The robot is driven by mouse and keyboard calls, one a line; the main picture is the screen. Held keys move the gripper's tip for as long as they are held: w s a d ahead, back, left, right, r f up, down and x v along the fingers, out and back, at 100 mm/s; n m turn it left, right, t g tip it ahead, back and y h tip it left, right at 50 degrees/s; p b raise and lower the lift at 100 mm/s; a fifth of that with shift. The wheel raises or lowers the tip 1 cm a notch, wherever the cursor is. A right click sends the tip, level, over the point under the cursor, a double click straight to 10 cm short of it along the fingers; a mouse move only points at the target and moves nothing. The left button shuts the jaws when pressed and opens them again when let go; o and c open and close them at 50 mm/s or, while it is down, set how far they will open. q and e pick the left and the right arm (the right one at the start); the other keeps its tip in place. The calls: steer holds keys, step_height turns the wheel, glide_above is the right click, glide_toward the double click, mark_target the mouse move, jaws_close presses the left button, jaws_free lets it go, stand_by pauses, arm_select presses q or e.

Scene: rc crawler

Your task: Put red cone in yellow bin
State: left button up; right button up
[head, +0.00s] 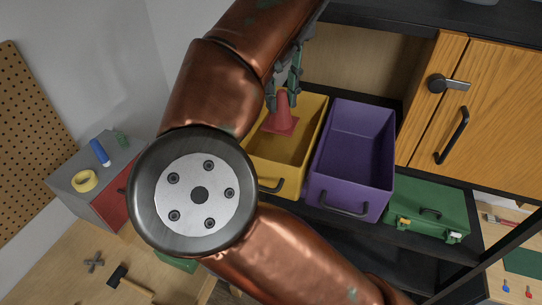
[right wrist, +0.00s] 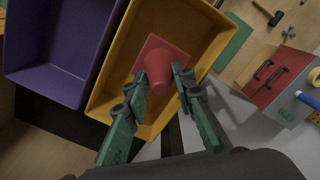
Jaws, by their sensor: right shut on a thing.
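The red cone (head: 281,118) is upright with its square base downward, over the inside of the yellow bin (head: 262,163). I cannot tell whether its base touches the bin floor. My right gripper (head: 284,93) is shut on the cone's upper part. In the right wrist view the gripper (right wrist: 160,78) has its two green fingers on either side of the cone (right wrist: 155,62), with the yellow bin (right wrist: 113,70) around and beneath it. My copper-coloured arm hides part of the bin's left side in the head view. My left gripper is not in view.
A purple bin (head: 350,160) stands right beside the yellow bin on the shelf. A green case (head: 428,207) is farther right, below the wooden cabinet (head: 490,105). A grey cabinet (head: 75,180) at left bears yellow tape and a blue item. A hammer (head: 128,282) lies lower left.

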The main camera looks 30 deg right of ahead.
mark_target(280, 124)
step_height(280, 124, down, 4)
steer(key=shift+s+r+b, duration=0.1)
steer(key=shift+s+b, duration=0.05)
steer(key=shift+b, duration=0.9)
step_height(280, 124, down, 2)
steer(key=shift+f+b, duration=0.2)
steer(key=shift+b, duration=0.3)
steer(key=shift+w+f, duration=0.2)
steer(key=shift+f, duration=0.3)
steer(key=shift+s+f+b, duration=0.25)
steer(key=shift+f+b, duration=0.5)
steer(key=shift+f, duration=0.45)
steer(key=shift+w+f, duration=0.1)
steer(key=shift+f, duration=0.25)
steer(key=shift+w, duration=0.15)
steer(key=shift+s, duration=0.25)
steer(key=o, duration=0.8)
steer(key=shift+w+f, duration=0.1)
steer(key=shift+w, duration=0.05)
steer(key=shift+o, duration=0.7)
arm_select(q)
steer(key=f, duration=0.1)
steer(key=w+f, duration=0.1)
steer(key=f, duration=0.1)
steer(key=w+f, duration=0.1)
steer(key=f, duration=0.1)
